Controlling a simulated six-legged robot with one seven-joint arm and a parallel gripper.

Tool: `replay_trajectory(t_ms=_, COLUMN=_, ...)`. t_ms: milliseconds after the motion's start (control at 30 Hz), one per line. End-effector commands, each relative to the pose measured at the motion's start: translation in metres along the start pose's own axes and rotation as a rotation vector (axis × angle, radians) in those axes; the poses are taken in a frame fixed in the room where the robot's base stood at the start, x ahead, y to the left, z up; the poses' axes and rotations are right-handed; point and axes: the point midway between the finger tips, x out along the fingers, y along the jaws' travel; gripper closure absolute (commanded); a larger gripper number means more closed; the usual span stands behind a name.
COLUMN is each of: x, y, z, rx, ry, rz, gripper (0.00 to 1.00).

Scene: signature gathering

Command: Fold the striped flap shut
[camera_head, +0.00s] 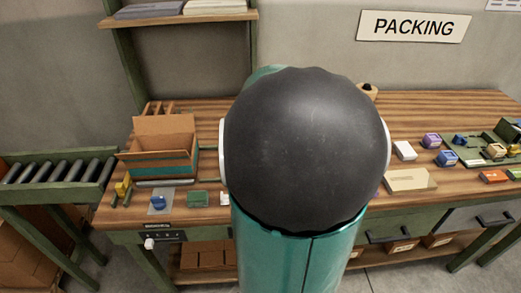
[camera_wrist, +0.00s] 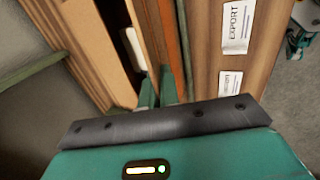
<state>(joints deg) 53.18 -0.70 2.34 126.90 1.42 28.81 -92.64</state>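An open cardboard box (camera_head: 153,166) with a teal band stands on the left of the bench in the head view, and a raised flap (camera_head: 164,124) shows at its back. I cannot pick out stripes on any flap. In the wrist view, tan cardboard panels (camera_wrist: 88,45) and an orange-brown panel (camera_wrist: 172,30) stand close ahead of my gripper (camera_wrist: 158,90). Its two green fingers point at the narrow space between the panels. They are close together with a thin gap, and their tips are partly lost against the panels. My arm hides the gripper in the head view.
A brown surface with EXPORT labels (camera_wrist: 236,28) lies right of the fingers. A roller conveyor (camera_head: 60,170) stands left of the bench (camera_head: 440,104). A blue object (camera_head: 157,201) and a green block (camera_head: 197,199) sit near the front edge. Small boxes (camera_head: 432,140) lie at right.

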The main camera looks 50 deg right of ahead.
Motion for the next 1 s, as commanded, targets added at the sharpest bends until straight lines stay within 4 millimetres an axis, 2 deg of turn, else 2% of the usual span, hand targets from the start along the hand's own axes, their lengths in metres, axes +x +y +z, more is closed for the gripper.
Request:
replay_trajectory(t_ms=467, x=0.0, y=0.004, z=-0.001, rx=-0.001, ry=0.001, rz=-0.087, gripper=1.0)
replay_trajectory(t_ms=1000, x=0.007, y=0.021, z=0.0, rx=-0.001, ry=0.0, rz=-0.538, gripper=1.0)
